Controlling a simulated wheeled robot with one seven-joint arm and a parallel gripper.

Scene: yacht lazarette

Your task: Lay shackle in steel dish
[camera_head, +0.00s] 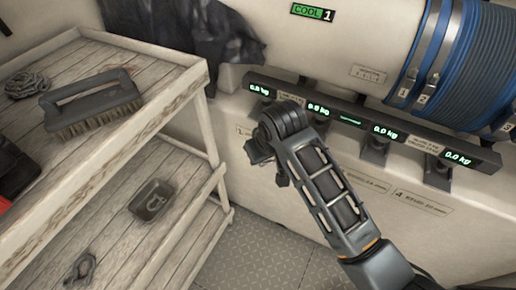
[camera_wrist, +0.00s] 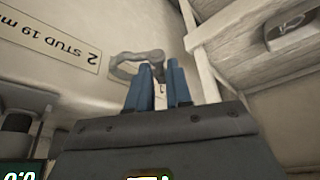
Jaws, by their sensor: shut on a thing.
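My gripper (camera_wrist: 160,86) has its blue fingers shut on a grey metal shackle (camera_wrist: 136,63), whose bowed end sticks out past the fingertips to the left in the wrist view. The steel dish (camera_head: 166,187) is a small dark rectangular tray on the lower shelf, with a shackle-like shape visible inside it. The dish also shows at the upper right of the wrist view (camera_wrist: 303,42). In the head view my gripper (camera_head: 257,152) is in front of the white wall, right of the shelf and apart from the dish; the held shackle is not clear there.
Another shackle (camera_head: 79,270) lies on the lower wooden shelf (camera_head: 105,235). The upper shelf (camera_head: 150,75) holds a brush (camera_head: 92,104) and coiled chain or rope (camera_head: 26,84); its post stands between my gripper and the dish. A rail (camera_head: 345,118) with several weight displays runs along the wall.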

